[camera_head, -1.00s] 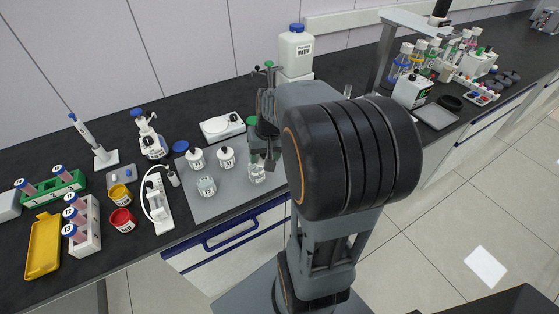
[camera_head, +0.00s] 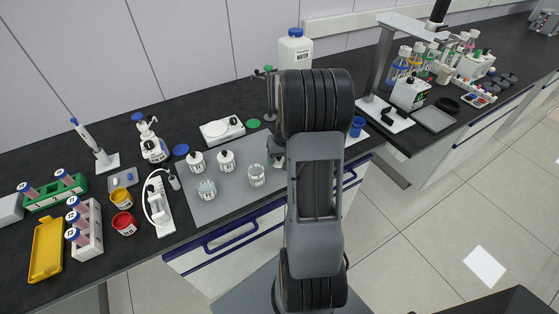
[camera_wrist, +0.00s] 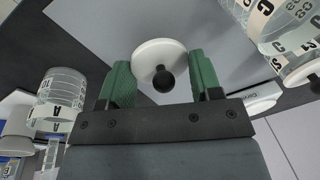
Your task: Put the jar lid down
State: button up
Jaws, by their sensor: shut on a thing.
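My gripper (camera_wrist: 160,66) is shut on the jar lid (camera_wrist: 152,52), a white disc with a black knob, held between two green fingers in the wrist view. A grey surface lies beyond it; I cannot tell the gap between them. In the head view my arm hides most of the gripper and I cannot make out the lid.
A white scale (camera_head: 221,131) and a blue disc (camera_head: 181,149) are behind the mat. A large white bottle (camera_head: 295,50) stands at the back. A blue container (camera_head: 357,127) is right of my arm. A white stand (camera_head: 153,205) borders the mat's left side.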

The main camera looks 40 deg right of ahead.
jog(key=shift+f, duration=0.75)
jog(key=shift+f, duration=0.1)
jog(key=shift+f+b, duration=0.55)
jog(key=shift+b, duration=0.1)
jog(key=o, duration=0.9)
notch_tip(320, 180, up, 12)
jog(key=s+d, duration=0.1)
jog(key=s, duration=0.1)
jog(key=s+a+r+n+t, duration=0.1)
jog(key=s+a, duration=0.4)
jog(key=a, duration=0.6)
jog(key=s+a+r+n+t+h, duration=0.1)
jog(key=s+a+r+n, duration=0.2)
jog(key=a, duration=0.8)
notch_tip(320, 180, up, 3)
jog(key=shift+s+r+p, duration=0.1)
jog(key=shift+s+p, duration=0.35)
jog(key=shift+s, duration=0.65)
